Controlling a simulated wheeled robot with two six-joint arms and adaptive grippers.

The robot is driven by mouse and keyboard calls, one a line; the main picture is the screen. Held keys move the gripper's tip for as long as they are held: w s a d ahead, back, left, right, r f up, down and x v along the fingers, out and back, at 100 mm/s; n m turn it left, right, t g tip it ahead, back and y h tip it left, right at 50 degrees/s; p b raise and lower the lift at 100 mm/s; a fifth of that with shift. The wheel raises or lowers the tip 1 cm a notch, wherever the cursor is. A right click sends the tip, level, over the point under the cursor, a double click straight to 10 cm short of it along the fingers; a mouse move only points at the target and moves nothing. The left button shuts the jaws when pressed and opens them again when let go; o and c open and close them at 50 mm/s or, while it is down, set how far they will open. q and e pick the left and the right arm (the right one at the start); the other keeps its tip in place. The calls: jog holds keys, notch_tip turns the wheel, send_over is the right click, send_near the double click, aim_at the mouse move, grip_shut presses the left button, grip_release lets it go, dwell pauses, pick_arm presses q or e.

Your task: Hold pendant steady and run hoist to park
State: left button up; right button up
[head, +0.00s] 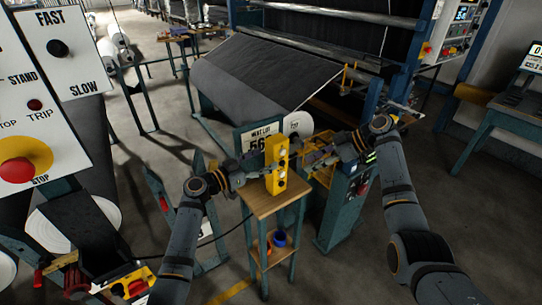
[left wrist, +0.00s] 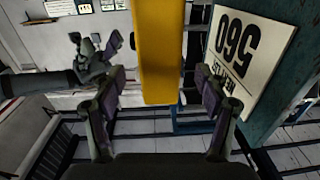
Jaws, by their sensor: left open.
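The yellow pendant (head: 277,165), a tall box with pale buttons on its face, is upright above a small wooden-topped stand (head: 262,206). I cannot tell whether it rests on the top. My left gripper (head: 259,172) is at its left side. In the left wrist view the pendant (left wrist: 162,40) lies between the spread fingers of my left gripper (left wrist: 162,78), with gaps on both sides. My right gripper (head: 310,157) is to the right of the pendant, apart from it. It also shows, fingers spread and empty, in the left wrist view (left wrist: 95,45). I cannot pick out the hoist.
Behind the stand are a sign reading 560 (head: 258,140) and a large dark fabric roll (head: 240,85). A teal cabinet (head: 338,205) stands close on the right. A control panel (head: 30,110) fills the left edge. Floor is open at far right.

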aim_at(277, 153)
pick_arm(q)
jog(key=x, duration=0.5)
jog(key=shift+w+d, duration=0.2)
jog(key=shift+d, duration=0.1)
grip_shut()
